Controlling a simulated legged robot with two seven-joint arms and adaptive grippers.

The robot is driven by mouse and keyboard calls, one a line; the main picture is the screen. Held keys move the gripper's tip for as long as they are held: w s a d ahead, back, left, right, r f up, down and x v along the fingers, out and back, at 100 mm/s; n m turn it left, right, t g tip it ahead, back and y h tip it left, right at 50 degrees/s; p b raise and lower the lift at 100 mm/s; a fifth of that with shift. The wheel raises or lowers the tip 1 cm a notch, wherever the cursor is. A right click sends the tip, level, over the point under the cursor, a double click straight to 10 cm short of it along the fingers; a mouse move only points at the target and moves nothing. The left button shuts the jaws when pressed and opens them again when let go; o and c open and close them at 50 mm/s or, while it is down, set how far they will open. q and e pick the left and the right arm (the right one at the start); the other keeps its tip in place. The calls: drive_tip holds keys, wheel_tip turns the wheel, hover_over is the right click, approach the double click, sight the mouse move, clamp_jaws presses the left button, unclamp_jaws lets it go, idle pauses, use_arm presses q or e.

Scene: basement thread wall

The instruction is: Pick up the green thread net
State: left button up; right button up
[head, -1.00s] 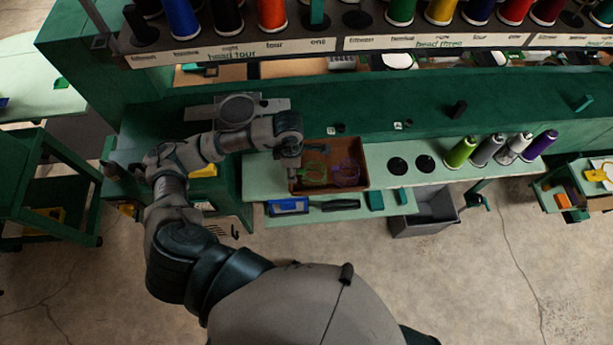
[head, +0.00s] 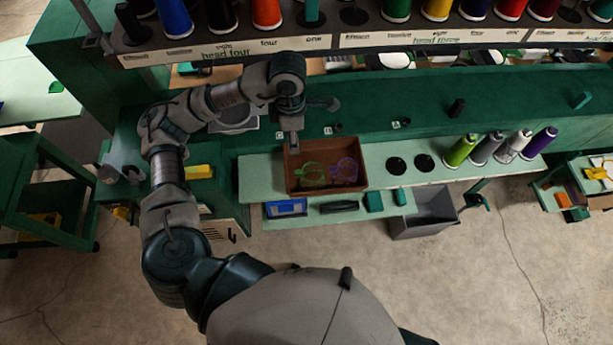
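The green thread net (head: 312,175) lies in the left part of a shallow brown tray (head: 326,150) on the pale green bench ledge. A purple net (head: 345,171) lies to its right in the same tray. My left gripper (head: 292,138) points down at the tray's back left edge, behind and above the green net and apart from it. Its fingers are small and dark here, so whether they are open or shut is unclear. No net hangs from it. My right gripper is out of view.
Thread cones, the nearest a green cone (head: 461,151), stand on the ledge to the right. A lettered rack of spools (head: 433,38) runs above the back. A blue-framed item (head: 286,208) lies on the lower shelf. A grey bin (head: 425,222) sits below right.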

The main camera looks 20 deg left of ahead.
use_arm(q)
hover_over(298, 172)
drive_tip(key=f, duration=1.1)
drive_tip(key=shift+w+a, duration=0.2)
drive_tip(key=shift+w, duration=0.1)
drive_tip(key=f, duration=0.2)
drive_tip(key=f+p, duration=0.1)
drive_tip(key=f, duration=0.2)
drive_tip(key=shift+s+f, duration=0.3)
drive_tip(key=shift+s, duration=0.05)
drive_tip(key=shift+d+f, duration=0.1)
drive_tip(key=shift+f, duration=0.15)
drive_tip(key=shift+d, duration=0.1)
drive_tip(key=shift+c, duration=1)
drive_tip(key=c, duration=0.8)
drive_tip(key=shift+o, duration=0.2)
drive_tip(key=shift+a, duration=0.2)
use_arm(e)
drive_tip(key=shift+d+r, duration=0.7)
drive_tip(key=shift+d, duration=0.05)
